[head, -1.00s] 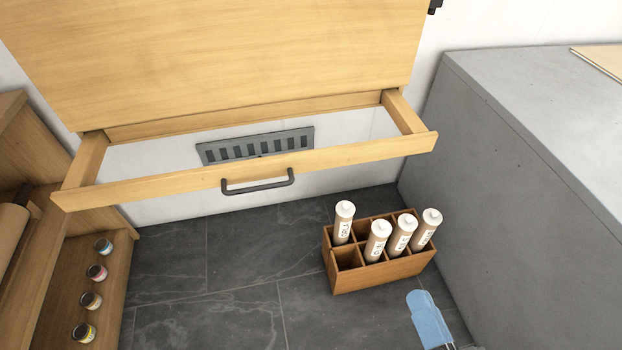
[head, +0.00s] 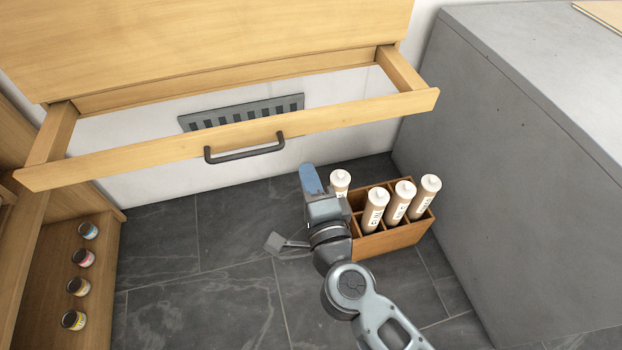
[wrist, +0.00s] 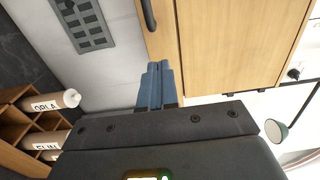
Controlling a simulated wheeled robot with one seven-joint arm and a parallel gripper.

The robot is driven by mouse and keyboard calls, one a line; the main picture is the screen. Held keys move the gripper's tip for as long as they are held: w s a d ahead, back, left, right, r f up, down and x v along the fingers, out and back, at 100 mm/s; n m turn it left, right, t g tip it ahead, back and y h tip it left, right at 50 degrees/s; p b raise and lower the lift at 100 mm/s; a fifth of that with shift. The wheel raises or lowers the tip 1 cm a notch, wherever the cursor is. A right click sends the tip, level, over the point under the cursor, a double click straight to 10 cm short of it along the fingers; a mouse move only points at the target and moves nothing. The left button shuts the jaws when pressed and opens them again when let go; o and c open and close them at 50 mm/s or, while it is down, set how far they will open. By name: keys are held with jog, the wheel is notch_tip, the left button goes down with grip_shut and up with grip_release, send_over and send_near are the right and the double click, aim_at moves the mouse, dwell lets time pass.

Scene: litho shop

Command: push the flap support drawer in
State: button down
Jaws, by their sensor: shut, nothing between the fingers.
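The flap support drawer (head: 335,123) is an open wooden frame pulled out below a large wooden flap panel (head: 210,40). Its front bar carries a dark handle (head: 245,154). In the wrist view the handle (wrist: 149,14) is at the top and the wooden front (wrist: 161,40) lies beyond my fingertips. My gripper (head: 310,178) has blue fingers and is below and right of the handle in the head view, apparently apart from the drawer. In the wrist view the fingers (wrist: 156,82) are together, with nothing between them.
A wooden crate (head: 390,241) with several labelled cartridges stands on the dark floor beside my gripper. A grey block (head: 500,150) fills the right side. A wooden shelf (head: 45,290) with several small jars is at left. A grey vent (head: 240,112) is on the wall.

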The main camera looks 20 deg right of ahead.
aim_at(292, 128)
jog(key=w, duration=1)
jog(key=shift+w+d+b, duration=0.1)
jog(key=shift+d+b, duration=0.1)
jog(key=shift+b, duration=0.2)
jog(key=shift+w, duration=0.2)
jog(key=w+b, duration=0.1)
jog(key=w, duration=0.5)
jog(key=w+b, duration=0.1)
jog(key=w, duration=0.5)
jog(key=w+b, duration=0.1)
jog(key=w, duration=0.5)
jog(key=shift+w+d+f+b, duration=0.1)
jog(key=shift+w+d+b, duration=0.25)
jog(key=shift+w, duration=0.05)
jog(key=shift+w+r, duration=0.2)
jog(key=shift+r, duration=0.1)
